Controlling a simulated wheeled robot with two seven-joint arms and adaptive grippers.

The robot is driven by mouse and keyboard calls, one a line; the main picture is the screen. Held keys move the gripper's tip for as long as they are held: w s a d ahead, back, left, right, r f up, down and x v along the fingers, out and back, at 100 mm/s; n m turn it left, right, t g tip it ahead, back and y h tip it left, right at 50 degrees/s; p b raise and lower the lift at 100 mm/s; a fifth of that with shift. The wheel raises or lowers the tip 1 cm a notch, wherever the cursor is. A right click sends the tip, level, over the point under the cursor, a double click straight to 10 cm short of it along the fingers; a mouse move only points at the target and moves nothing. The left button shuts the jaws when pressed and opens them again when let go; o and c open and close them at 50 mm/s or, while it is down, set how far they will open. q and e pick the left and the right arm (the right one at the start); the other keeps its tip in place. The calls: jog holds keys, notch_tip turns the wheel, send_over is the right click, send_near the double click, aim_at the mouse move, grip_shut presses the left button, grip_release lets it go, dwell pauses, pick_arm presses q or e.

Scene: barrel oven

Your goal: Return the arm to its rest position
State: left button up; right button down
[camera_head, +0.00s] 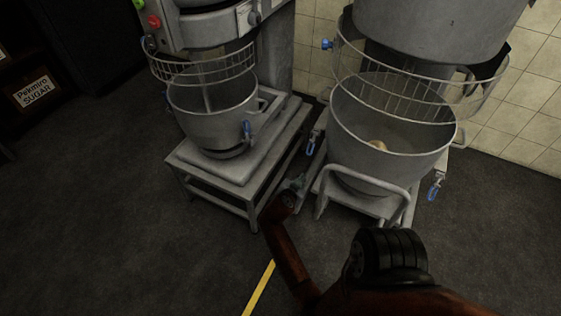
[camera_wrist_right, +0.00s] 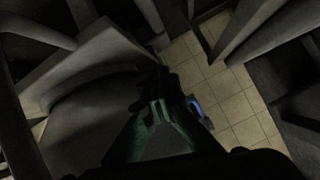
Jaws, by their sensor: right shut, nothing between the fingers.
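My right arm, reddish brown, reaches in from the lower right of the head view. Its gripper (camera_head: 297,184) is small and dark there, between the stand of the left mixer (camera_head: 225,178) and the frame of the right mixer (camera_head: 330,190). In the right wrist view the gripper (camera_wrist_right: 160,105) is shut and empty, with greenish fingers. Dark grey machine surfaces surround it. A blue part (camera_wrist_right: 196,106) shows just right of the fingers; I cannot tell whether they touch. My left gripper is not in view.
A large steel bowl (camera_head: 350,112) with a pale lump (camera_head: 378,145) inside is at the right mixer. A smaller bowl (camera_head: 205,125) is at the left mixer. Dark floor (camera_head: 120,230) lies open at left, with a yellow line (camera_head: 258,290). A tiled wall (camera_head: 530,110) is behind.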

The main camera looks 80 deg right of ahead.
jog(key=shift+w, duration=0.1)
